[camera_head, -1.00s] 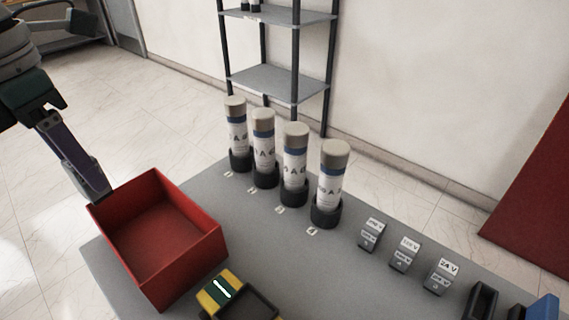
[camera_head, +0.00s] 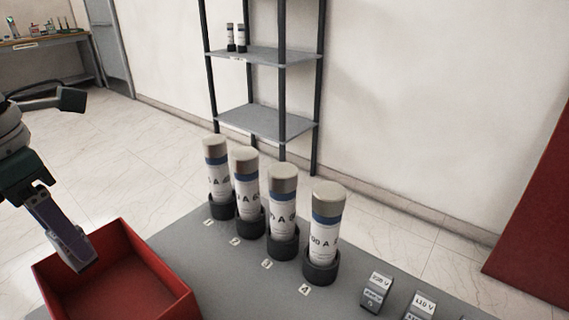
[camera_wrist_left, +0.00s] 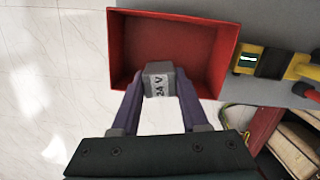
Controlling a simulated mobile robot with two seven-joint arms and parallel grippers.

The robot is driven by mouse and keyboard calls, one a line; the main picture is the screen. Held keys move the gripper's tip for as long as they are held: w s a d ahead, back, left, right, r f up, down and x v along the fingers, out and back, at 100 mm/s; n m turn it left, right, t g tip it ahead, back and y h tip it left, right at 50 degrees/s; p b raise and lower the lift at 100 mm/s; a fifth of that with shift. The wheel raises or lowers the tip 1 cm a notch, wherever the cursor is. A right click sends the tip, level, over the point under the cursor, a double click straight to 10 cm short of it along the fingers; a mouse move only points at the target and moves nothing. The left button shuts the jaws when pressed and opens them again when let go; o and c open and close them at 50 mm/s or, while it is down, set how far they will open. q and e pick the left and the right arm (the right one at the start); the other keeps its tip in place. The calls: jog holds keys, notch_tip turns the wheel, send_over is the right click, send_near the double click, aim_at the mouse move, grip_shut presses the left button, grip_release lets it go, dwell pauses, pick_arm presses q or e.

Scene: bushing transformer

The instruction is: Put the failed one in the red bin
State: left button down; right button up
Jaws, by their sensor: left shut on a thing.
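My left gripper (camera_head: 84,265) is shut on a small grey block (camera_wrist_left: 158,80) with a white label reading 24 V. In the left wrist view, the block sits between the two fingertips, over the near edge of the open red bin (camera_wrist_left: 185,35). In the head view the red bin (camera_head: 150,270) stands at the lower left and the fingertips overlap its left part. The block is hard to make out there. The visible bin floor looks empty. My right gripper is not in view.
Several white cylinders, such as the rightmost (camera_head: 325,240), stand in black holders by number tags. Labelled grey blocks, one 220 V (camera_head: 377,290) and one 110 V (camera_head: 421,305), sit to the right. A yellow tester (camera_wrist_left: 250,60) is beside the bin. A shelf rack (camera_head: 262,122) stands behind.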

pick_arm(q)
jog(key=shift+c, duration=1.7)
grip_release()
jog(key=r, duration=0.6)
jog(key=s+r, duration=0.1)
jog(key=r, duration=0.3)
jog(key=shift+a, duration=0.3)
